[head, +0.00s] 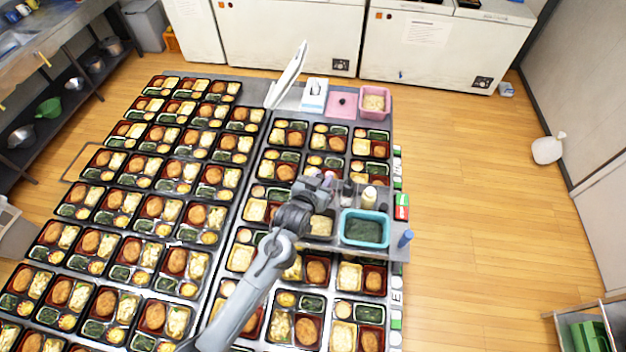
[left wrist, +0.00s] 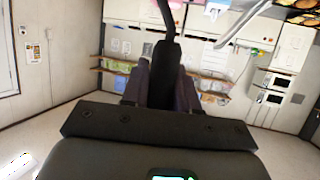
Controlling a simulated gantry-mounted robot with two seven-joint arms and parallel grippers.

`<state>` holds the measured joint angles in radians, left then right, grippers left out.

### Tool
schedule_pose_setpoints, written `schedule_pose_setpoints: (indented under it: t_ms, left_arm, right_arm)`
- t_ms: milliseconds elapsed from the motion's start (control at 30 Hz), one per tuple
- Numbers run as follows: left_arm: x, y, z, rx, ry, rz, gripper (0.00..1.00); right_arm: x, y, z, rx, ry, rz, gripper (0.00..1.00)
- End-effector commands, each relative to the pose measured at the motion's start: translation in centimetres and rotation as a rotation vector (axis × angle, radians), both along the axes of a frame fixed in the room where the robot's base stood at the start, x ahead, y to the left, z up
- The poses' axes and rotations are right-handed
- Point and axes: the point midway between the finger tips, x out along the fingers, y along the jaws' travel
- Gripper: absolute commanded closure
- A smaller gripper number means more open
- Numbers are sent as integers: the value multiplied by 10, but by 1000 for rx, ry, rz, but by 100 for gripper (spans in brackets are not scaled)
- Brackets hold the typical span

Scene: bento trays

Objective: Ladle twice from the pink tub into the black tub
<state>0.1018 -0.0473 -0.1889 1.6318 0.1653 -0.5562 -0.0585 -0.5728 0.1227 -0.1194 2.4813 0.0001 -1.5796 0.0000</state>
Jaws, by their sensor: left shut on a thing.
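The pink tub (head: 375,103) stands at the far right corner of the table in the head view, open, with pale contents. My left gripper (head: 318,182) is over the right part of the table, nearer than the pink tub and apart from it. In the left wrist view my left gripper (left wrist: 163,90) is shut on a black handle (left wrist: 164,62), which narrows to a thin curved stem. The far end of this tool is out of that view, and I cannot make it out in the head view. I cannot pick out a black tub for certain. My right gripper is not in view.
A teal tub (head: 345,228) with dark green contents stands right of my arm, beside bottles (head: 369,195). A pink lid (head: 342,104) lies left of the pink tub. Rows of filled bento trays cover most of the table. A white slanted panel (head: 288,76) rises at the far edge.

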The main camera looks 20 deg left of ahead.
Motion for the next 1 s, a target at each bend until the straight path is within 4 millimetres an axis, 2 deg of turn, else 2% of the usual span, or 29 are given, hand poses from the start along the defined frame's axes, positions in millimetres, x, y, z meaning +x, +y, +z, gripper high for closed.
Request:
schedule_pose_setpoints:
  t_ms: [67,267,667,1000]
  left_arm:
    - [2,-2,5,0,-1,-2,100]
    - [3,-4,0,2,1,-4,100]
    - [3,-4,-31,0,1,-3,100]
    - [-27,6,-36,-75,-234,-3,100]
  right_arm:
    - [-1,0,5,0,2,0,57]
    - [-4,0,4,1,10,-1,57]
    - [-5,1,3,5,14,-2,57]
    - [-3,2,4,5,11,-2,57]
